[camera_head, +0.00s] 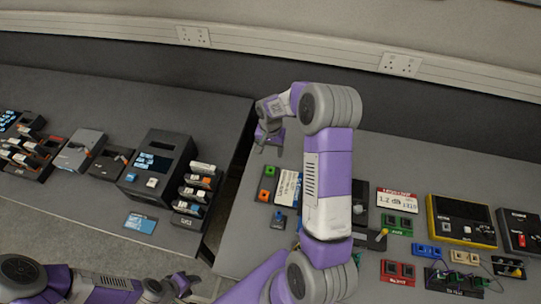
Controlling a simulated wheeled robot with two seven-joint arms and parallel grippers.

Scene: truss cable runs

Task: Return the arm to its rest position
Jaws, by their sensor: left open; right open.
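My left arm lies low across the bottom left corner, and its gripper (192,287) is at the bottom edge, over the floor in front of the desks. It is open and empty; part of it is cut off or hard to make out. My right arm stretches up across the right desk, and its gripper (269,150) hangs near that desk's far left corner. Its fingers are apart with nothing between them. The arm hides part of the desk and some modules behind it.
The right desk (237,228) holds a yellow-framed unit (461,222), red blocks (398,271), a green block (396,225) and a red-white display (397,199). The left desk (80,199) holds dark device boxes (160,167) and a blue card (141,223). A gap separates the desks; a wall stands behind.

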